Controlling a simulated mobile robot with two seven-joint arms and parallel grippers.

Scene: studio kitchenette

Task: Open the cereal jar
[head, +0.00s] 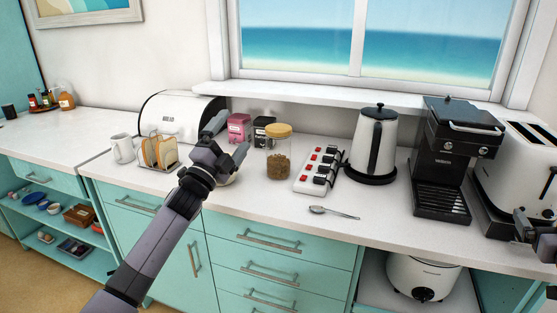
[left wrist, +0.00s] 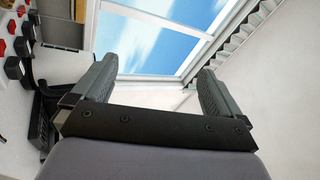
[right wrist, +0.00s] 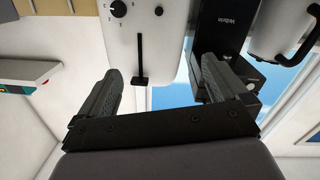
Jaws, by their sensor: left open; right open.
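The cereal jar (head: 278,166) is a clear glass jar with brown cereal in its lower part. Its round light-wood lid (head: 278,130) sits on top, and the jar stands upright on the white counter. My left gripper (head: 230,138) is open and empty, left of the jar and apart from it. The left wrist view shows its two fingers (left wrist: 158,72) spread with nothing between them. My right gripper (right wrist: 160,75) is open and empty, with the white toaster (right wrist: 150,40) ahead of it. In the head view only part of the right arm shows at the right edge.
A pink tin (head: 239,127) and a black tin (head: 263,131) stand behind and left of the jar. A white power strip (head: 318,170) lies right of it, then a kettle (head: 374,145) and coffee machine (head: 445,160). A spoon (head: 334,212) lies in front. A toast rack (head: 160,152) stands left.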

